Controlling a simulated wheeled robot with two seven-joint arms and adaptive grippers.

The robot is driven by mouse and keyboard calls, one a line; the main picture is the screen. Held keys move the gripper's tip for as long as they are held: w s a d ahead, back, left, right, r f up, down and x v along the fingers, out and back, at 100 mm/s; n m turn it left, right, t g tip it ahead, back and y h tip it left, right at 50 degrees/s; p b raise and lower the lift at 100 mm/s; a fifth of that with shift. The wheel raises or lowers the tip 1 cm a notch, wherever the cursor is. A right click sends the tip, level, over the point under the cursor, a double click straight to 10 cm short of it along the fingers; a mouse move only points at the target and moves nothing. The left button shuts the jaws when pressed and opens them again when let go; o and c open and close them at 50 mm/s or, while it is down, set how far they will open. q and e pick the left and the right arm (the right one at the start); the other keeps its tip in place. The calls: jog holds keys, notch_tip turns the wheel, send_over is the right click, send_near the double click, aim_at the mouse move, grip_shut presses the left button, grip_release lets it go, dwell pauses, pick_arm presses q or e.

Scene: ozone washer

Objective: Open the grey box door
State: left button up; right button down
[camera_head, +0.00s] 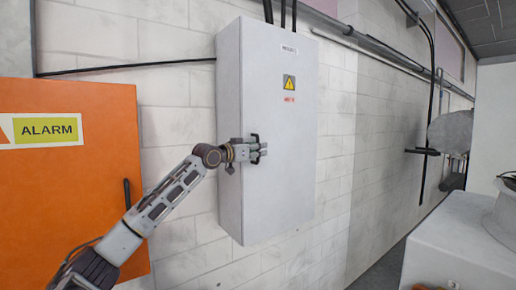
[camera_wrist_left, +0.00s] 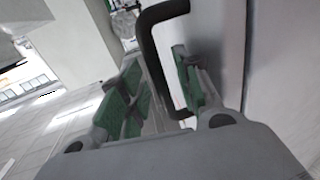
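The grey box (camera_head: 275,195) is mounted on the white brick wall, and its door looks shut flush. A warning label (camera_head: 289,82) is on its front. The door's black handle (camera_head: 255,138) is near the left edge, partly hidden by my left gripper (camera_head: 264,149). In the left wrist view the handle (camera_wrist_left: 158,50) is a dark bar running between the two green-padded fingers of the same gripper (camera_wrist_left: 160,90). The fingers are apart, with a gap visible around the bar, so they are around the handle but not clamped. My right gripper does not show.
An orange box (camera_head: 75,190) with an ALARM label and a black handle (camera_head: 127,193) is on the left, behind my left arm. Pipes and cables (camera_head: 370,42) run along the wall. White equipment (camera_head: 460,245) is at the lower right. The space in front of the grey box looks clear.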

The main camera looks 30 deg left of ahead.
pick_arm(q)
jog(key=shift+w, duration=0.2)
grip_shut()
dwell(0.4)
